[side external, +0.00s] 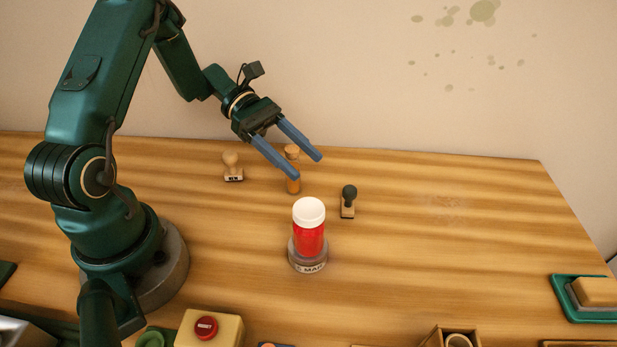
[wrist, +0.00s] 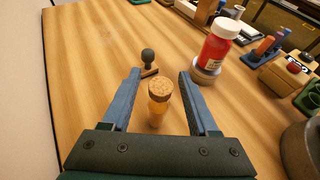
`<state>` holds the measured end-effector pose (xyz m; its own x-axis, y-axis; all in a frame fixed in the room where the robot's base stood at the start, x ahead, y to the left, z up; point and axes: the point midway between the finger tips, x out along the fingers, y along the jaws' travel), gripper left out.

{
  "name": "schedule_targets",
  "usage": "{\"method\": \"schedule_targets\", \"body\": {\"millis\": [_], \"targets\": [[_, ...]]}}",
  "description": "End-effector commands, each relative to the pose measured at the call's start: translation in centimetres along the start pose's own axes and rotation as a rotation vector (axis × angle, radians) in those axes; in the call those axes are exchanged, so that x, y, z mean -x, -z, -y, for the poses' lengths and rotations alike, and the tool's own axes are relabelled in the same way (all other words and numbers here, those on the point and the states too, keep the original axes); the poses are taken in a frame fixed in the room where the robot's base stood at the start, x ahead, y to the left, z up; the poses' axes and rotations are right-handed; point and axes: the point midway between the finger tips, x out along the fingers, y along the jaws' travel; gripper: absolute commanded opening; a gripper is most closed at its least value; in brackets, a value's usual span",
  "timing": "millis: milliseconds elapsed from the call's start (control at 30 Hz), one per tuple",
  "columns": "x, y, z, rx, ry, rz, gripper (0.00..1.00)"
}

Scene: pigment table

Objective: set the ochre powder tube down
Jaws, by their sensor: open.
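The ochre powder tube (side external: 294,186) is a small orange tube with a cork stopper (side external: 292,150). It appears to stand upright on the table behind the red jar in the side view, partly hidden by one of my fingers. In the wrist view the tube (wrist: 157,110) shows between my two blue fingers, apart from both, its cork facing the camera. My gripper (side external: 305,167) is open and tilted downward, with nothing held; its spread fingers also show in the wrist view (wrist: 159,74). The exact height of the fingertips against the tube is hard to tell.
A red jar with a white lid (side external: 309,238) stands on a round labelled base. A dark-knobbed stamp (side external: 348,201) and a wooden stamp (side external: 232,167) stand near the tube. A red-button box (side external: 212,328) is at the front. The table's right side is mostly clear.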

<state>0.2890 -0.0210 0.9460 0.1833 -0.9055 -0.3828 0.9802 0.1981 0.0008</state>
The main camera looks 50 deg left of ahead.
Motion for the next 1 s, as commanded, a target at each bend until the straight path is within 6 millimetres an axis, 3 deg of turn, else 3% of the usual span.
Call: {"method": "schedule_targets", "body": {"millis": [133, 300, 533, 767, 1000], "targets": [[3.5, 0.1, -0.1, -0.001, -0.009, -0.005, 0.60], [4.4, -3.2, 0.0, -0.004, -0.002, -0.005, 0.60], [5.5, -5.9, 0.0, -0.002, -0.001, -0.003, 0.60], [4.9, -7.1, 1.0, -0.068, 0.043, -0.068, 0.60], [2.3, -8.7, 6.1, -0.456, 0.248, -0.385, 0.60]]}}
